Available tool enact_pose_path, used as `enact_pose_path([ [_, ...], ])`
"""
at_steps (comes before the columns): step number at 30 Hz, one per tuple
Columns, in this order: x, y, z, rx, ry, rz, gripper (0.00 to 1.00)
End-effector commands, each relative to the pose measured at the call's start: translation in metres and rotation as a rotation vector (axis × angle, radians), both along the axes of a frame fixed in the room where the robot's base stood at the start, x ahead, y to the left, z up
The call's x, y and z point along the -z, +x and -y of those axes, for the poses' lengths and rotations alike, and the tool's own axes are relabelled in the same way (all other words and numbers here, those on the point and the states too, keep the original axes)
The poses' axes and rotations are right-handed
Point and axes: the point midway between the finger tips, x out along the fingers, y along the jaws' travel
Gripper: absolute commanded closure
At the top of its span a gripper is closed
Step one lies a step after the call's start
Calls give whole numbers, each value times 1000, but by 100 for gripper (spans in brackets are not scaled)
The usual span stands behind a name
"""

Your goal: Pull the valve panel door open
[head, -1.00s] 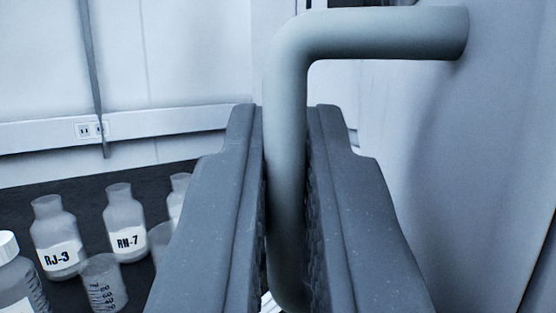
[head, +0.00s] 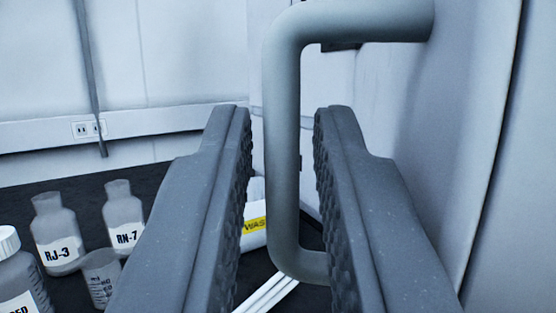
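The valve panel door (head: 440,110) is a pale panel on the right, seen at a steep angle. I cannot tell how far it stands open. Its grey bar handle (head: 283,150) sticks out to the left and runs down between my fingers, bending back toward the door at top and bottom. My gripper (head: 281,108) is open, with one dark ridged finger on each side of the handle. Gaps show on both sides, so neither finger appears to touch the bar.
A dark bench top (head: 90,187) at left holds bottles marked RJ-3 (head: 57,235) and RN-7 (head: 124,217), a small beaker (head: 101,278) and a capped bottle (head: 18,280). A yellow-labelled container (head: 255,224) and white tubes (head: 267,295) show behind the handle.

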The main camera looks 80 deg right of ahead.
Motion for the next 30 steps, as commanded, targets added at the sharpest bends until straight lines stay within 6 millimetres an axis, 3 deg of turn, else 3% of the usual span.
enact_pose_path([
  [18,46,-11,-104,0,-1,-1,82],
  [22,49,-12,-114,0,1,1,82],
  [30,50,-12,-116,1,1,-1,82],
])
